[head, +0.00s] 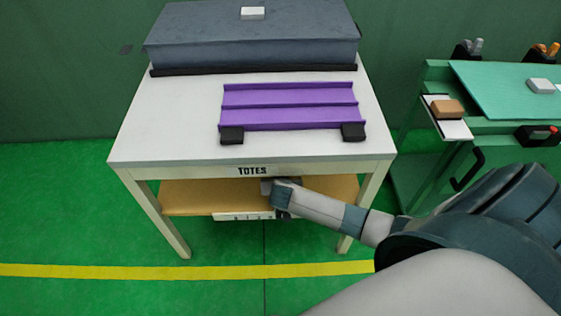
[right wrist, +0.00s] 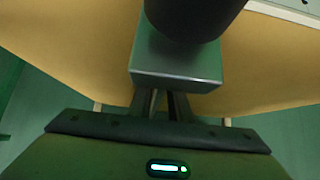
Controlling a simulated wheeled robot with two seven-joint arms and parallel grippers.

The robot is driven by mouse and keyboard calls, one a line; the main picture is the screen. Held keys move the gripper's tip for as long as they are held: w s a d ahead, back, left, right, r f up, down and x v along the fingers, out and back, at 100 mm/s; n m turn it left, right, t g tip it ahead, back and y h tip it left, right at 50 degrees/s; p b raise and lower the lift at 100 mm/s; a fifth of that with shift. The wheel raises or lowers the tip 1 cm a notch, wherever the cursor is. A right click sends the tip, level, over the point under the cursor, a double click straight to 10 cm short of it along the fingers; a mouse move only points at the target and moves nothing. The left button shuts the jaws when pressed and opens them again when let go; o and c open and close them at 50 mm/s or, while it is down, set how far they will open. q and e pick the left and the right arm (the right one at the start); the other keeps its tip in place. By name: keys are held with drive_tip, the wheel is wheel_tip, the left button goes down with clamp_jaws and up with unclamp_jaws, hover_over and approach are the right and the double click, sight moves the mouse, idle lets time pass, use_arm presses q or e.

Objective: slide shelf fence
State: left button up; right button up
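A white table (head: 140,130) marked TOTES has a wooden lower shelf (head: 190,197); the shelf also shows in the right wrist view (right wrist: 60,40). A pale strip with dark marks (head: 232,217) runs along the shelf's front edge. My right arm reaches in under the tabletop, with its gripper (head: 276,188) over the shelf beside a small grey block. In the right wrist view, a grey metal block (right wrist: 178,68) with a dark rounded knob (right wrist: 195,18) lies at my right gripper's fingers (right wrist: 162,103). The block hides the fingertips, so their grip is unclear. My left gripper is out of view.
A dark grey case (head: 250,45) and a purple ribbed tray (head: 290,105) with black end blocks lie on the tabletop. A green bench (head: 440,95) with small items stands at right. The green floor at left is clear.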

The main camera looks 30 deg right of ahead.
clamp_jaws()
drive_tip(key=shift+w+a, duration=0.4)
drive_tip(key=shift+a, duration=0.25)
drive_tip(key=shift+w+a, duration=0.35)
drive_tip(key=shift+a, duration=0.25)
drive_tip(key=shift+w+a, duration=0.3)
drive_tip(key=shift+a, duration=0.2)
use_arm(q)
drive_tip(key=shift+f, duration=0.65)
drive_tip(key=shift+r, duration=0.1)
use_arm(e)
drive_tip(key=shift+o, duration=2.2)
unclamp_jaws()
